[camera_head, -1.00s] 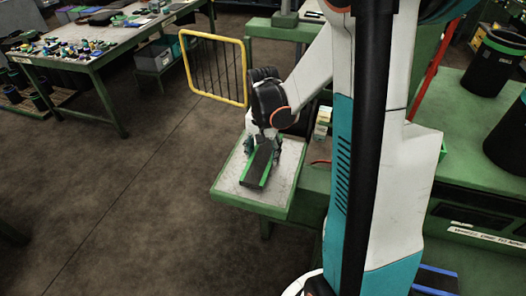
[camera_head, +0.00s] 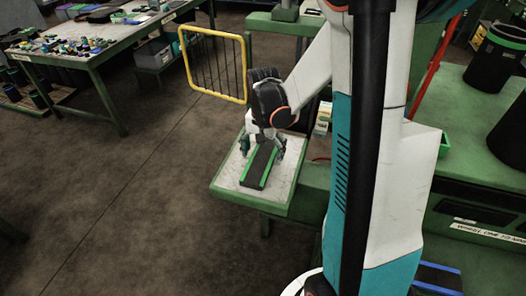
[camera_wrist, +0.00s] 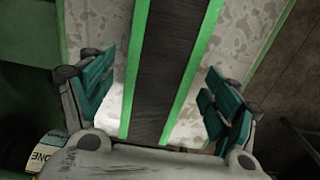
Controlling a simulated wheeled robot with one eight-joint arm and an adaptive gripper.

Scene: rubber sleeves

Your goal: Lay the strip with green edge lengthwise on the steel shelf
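The strip (camera_head: 259,166) is black with green edges along both long sides. It lies lengthwise on the steel shelf (camera_head: 285,184), a mottled grey plate with a green rim. My gripper (camera_head: 262,146) is over the strip's far end. In the wrist view the strip (camera_wrist: 171,65) runs between my gripper's (camera_wrist: 161,100) two teal fingers, with a gap on each side. The fingers are open and do not touch the strip. The strip's far end is partly hidden by my gripper in the head view.
A yellow-framed barrier (camera_head: 246,70) stands behind the shelf. A green bench with black bins (camera_head: 492,58) is at the right. A table (camera_head: 100,52) covered with small parts is at the back left. The floor left of the shelf is clear.

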